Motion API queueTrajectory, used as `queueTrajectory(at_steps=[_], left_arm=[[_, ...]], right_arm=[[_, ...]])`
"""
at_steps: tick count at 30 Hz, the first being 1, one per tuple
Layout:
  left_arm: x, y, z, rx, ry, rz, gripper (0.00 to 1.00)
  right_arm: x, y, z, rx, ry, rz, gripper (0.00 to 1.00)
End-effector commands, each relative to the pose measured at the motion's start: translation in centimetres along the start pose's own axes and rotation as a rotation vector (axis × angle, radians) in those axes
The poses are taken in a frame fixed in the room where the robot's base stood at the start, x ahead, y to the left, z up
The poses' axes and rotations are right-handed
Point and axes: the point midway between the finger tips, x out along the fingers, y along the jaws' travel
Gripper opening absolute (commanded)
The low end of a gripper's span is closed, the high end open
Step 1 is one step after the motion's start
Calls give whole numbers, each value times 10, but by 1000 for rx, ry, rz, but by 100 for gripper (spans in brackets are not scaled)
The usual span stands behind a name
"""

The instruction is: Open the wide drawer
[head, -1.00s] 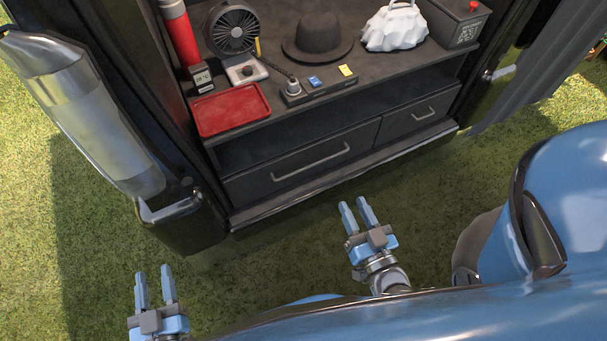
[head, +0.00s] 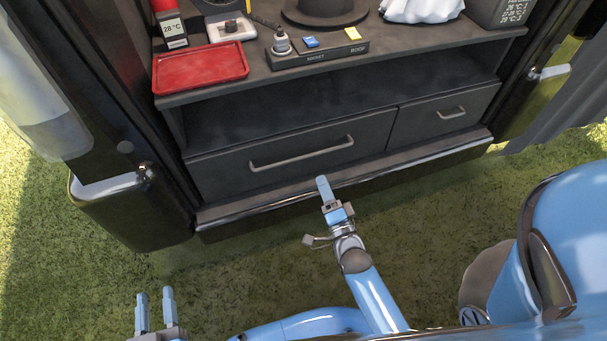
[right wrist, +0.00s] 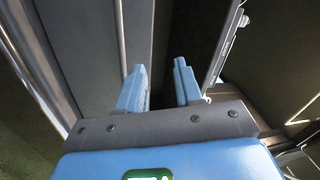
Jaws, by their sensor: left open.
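The wide drawer (head: 225,171) is a dark grey front low in the cabinet, left of a narrower drawer. It looks shut. Its long silver bar handle (head: 302,158) runs across the front. My right gripper (head: 323,185) is just in front of the wide drawer, below the right part of the handle, apart from it in the head view. In the right wrist view its two blue fingers (right wrist: 160,78) are spread with nothing between them. My left gripper (head: 156,298) is open and empty over the grass at the lower left.
The narrower drawer (head: 440,117) has its own short handle. A sill (head: 400,165) juts out below the drawers. A red tray (head: 200,68) and a dark socket block (head: 320,55) sit on the shelf above. A cabinet door (head: 110,190) stands open at left.

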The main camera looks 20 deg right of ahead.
Motion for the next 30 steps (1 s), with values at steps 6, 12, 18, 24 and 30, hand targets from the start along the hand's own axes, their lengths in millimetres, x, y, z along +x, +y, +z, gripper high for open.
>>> queueTrajectory(at_steps=[6,12,18,24,30], left_arm=[[1,0,58,0,0,0,43],[2,0,74,0,1,0,43],[2,0,80,0,1,0,43],[2,0,90,0,0,0,43],[2,0,101,0,0,0,43]], right_arm=[[22,59,20,179,2,-27,35],[34,74,25,259,1,-38,35],[50,75,26,275,1,-40,35],[80,75,26,274,1,-41,35],[111,73,26,273,1,-41,35]])
